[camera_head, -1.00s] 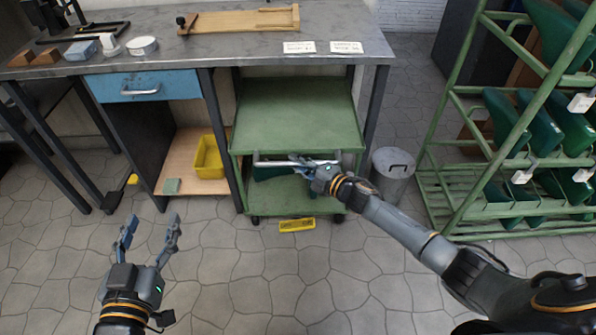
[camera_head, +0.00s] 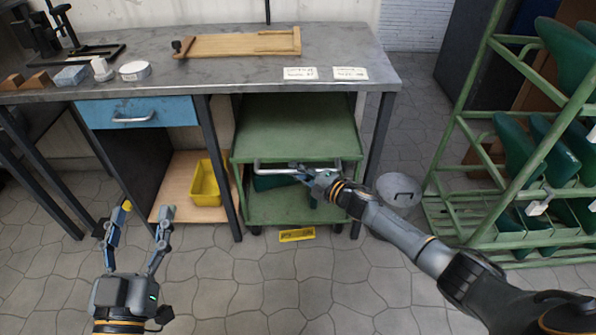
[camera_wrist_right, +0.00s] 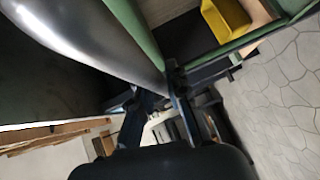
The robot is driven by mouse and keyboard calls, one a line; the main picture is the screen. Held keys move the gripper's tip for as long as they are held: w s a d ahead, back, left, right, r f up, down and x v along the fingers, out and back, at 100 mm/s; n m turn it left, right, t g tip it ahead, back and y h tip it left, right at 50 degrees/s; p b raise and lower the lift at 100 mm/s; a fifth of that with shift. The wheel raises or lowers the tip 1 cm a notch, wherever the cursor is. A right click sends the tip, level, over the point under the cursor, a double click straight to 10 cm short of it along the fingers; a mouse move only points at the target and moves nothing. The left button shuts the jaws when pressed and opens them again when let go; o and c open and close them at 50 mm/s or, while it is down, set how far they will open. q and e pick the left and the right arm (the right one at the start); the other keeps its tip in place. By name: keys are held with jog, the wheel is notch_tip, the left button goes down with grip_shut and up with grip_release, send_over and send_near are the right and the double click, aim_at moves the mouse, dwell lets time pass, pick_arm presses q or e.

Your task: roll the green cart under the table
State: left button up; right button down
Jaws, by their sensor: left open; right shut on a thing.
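The green cart (camera_head: 297,130) stands mostly under the right half of the grey-topped table (camera_head: 225,72), between its dark legs. Its handle bar (camera_head: 275,166) runs across the front and also shows large in the right wrist view (camera_wrist_right: 104,45). My right gripper (camera_head: 304,174) is shut on the handle, right of its middle. A dark green item (camera_head: 275,183) lies on the lower shelf, partly hidden by the handle and gripper. My left gripper (camera_head: 138,222) is open and empty above the floor at the left.
A yellow floor plate (camera_head: 297,234) lies just before the cart. A yellow bin (camera_head: 205,184) sits on the wooden shelf left of it. A green rack (camera_head: 500,190) is at the right. Front floor is clear.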

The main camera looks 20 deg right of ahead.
jog(key=c, duration=1.3)
grip_release()
jog(key=v, duration=1.2)
